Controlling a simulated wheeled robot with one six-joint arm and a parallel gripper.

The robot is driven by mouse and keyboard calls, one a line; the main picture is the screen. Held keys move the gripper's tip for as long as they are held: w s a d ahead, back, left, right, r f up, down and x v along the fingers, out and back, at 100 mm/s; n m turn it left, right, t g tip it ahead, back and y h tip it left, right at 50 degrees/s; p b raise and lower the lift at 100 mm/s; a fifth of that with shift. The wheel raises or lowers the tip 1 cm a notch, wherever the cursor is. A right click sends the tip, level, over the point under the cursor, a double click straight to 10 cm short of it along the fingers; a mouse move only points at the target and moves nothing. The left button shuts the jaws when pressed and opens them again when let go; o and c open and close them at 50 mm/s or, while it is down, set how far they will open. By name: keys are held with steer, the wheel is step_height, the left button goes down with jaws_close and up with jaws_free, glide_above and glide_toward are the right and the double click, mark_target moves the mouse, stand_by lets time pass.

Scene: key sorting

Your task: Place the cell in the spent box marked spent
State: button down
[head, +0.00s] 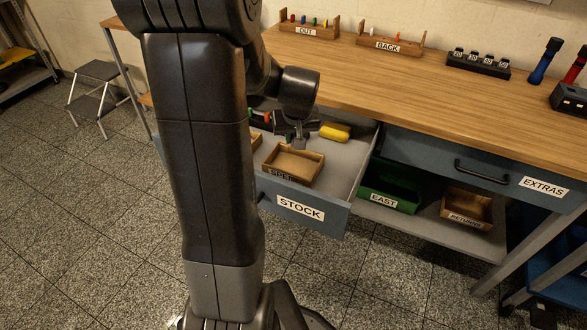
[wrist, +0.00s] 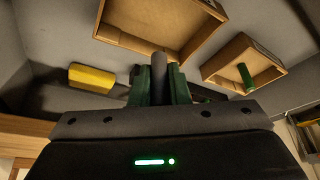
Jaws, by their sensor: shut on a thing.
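My gripper (head: 297,138) is shut on a dark grey cylindrical cell (wrist: 159,70). In the wrist view the cell stands between the two dark green fingers of my gripper (wrist: 159,88). The same box appears empty at the top of the wrist view (wrist: 110,35). A second wooden box (head: 256,139), mostly hidden by my arm, shows in the wrist view (wrist: 213,72) with a green cell (wrist: 245,76) in it.
A yellow block (head: 335,131) lies in the drawer marked STOCK (head: 300,208), behind the boxes. The wooden bench top (head: 430,85) is behind it. The EXTRAS drawer (head: 450,160) is shut. A green EAST bin (head: 390,187) and a RETURNS box (head: 466,209) stand on the shelf below.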

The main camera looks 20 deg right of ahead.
step_height(320, 180, down, 8)
steer(key=shift+f+b, duration=0.1)
steer(key=shift+b, duration=0.7)
steer(key=shift+f, duration=0.1)
steer(key=c, duration=1.4)
jaws_free()
steer(key=shift+r, duration=0.3)
steer(key=p+v, duration=0.2)
steer(key=v, duration=0.9)
steer(key=shift+s+r+p, duration=0.15)
steer(key=shift+r+p, duration=0.15)
steer(key=shift+r, duration=0.05)
